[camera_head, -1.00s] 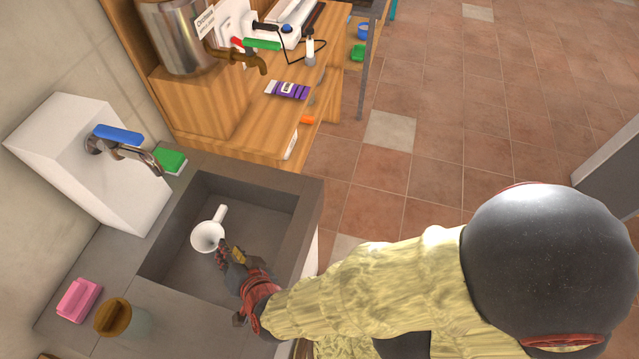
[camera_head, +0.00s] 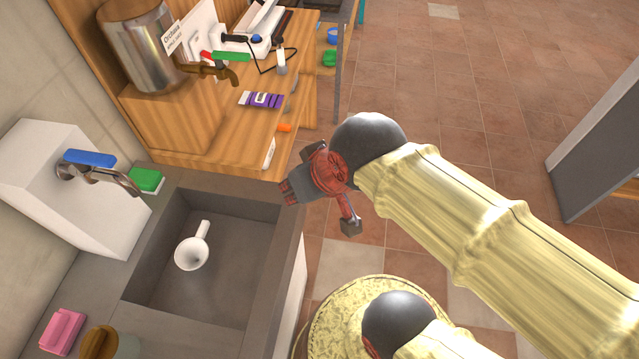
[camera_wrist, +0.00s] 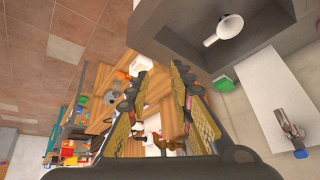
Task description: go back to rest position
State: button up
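My gripper (camera_head: 318,210) is in the air to the right of the sink, over the edge of the counter and the floor. In the wrist view its two fingers (camera_wrist: 162,95) stand apart with nothing held between them. A white funnel-like cup with a handle (camera_head: 192,254) lies in the grey sink (camera_head: 150,290), apart from my gripper. The cup also shows in the wrist view (camera_wrist: 224,30).
A white tap unit with a blue lever (camera_head: 90,158) stands left of the sink. A green sponge (camera_head: 147,180), a pink block (camera_head: 63,330) and a brown-lidded jar (camera_head: 98,343) are on the counter. A wooden shelf (camera_head: 225,135) holds a metal boiler (camera_head: 142,45).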

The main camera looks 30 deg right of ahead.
jog(key=shift+g+h, duration=0.3)
jog(key=shift+h, duration=0.2)
jog(key=s+d, duration=0.2)
jog(key=d, duration=0.1)
jog(key=shift+s+d+r, duration=0.1)
jog(key=shift+d+r, duration=0.05)
jog(key=shift+r, duration=0.25)
